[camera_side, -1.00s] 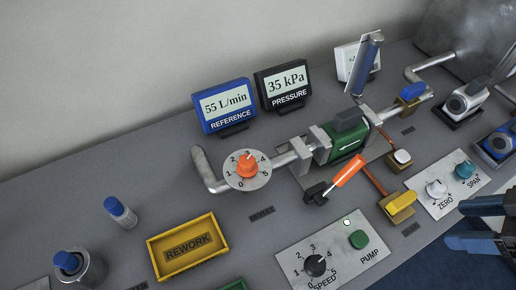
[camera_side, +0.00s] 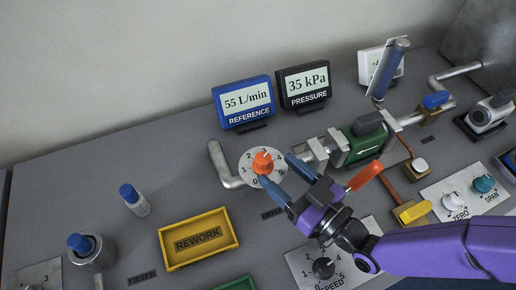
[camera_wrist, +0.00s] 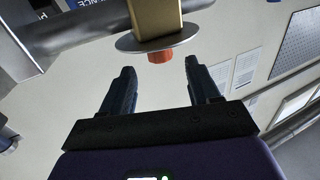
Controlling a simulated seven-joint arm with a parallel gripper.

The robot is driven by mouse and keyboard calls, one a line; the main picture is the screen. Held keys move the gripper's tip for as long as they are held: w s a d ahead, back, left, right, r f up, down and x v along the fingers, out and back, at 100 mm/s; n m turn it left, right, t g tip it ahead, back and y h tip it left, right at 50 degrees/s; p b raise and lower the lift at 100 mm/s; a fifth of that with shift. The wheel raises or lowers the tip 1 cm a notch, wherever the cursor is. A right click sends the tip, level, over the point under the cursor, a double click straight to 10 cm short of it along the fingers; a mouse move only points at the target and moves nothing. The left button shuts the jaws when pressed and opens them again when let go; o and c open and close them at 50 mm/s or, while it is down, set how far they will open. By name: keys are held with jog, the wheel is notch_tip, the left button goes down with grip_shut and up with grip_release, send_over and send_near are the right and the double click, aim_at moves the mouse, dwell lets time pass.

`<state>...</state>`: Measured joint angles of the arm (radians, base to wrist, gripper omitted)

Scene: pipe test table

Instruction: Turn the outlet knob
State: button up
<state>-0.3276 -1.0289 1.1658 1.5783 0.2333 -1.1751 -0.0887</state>
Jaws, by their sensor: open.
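The outlet knob (camera_side: 262,161) is orange and sits at the centre of a round pale dial plate (camera_side: 247,170) with numbers around it, at the end of a silver pipe. My gripper (camera_side: 276,169) is open, with its two blue fingers pointing at the dial from the lower right. In the side view one fingertip overlaps the plate's lower part and the other is at its right. In the wrist view the knob (camera_wrist: 161,56) is ahead, roughly centred between the dark fingers (camera_wrist: 158,66) and near tip level. Nothing is held. Contact cannot be told. My gripper hides some dial numbers.
A red-orange lever (camera_side: 364,177) and green valve body (camera_side: 361,146) stand close right of my gripper. A yellow REWORK tray (camera_side: 199,263) is at lower left. The speed knob (camera_side: 323,268) is below my wrist. Reference (camera_side: 243,102) and pressure (camera_side: 304,86) displays stand behind, reading 55 L/min and 35 kPa.

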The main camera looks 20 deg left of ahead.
aim_at(256, 152)
jog(key=shift+x, duration=3.75)
jog(key=shift+s, duration=0.1)
jog(key=shift+a, duration=0.1)
jog(key=c, duration=1)
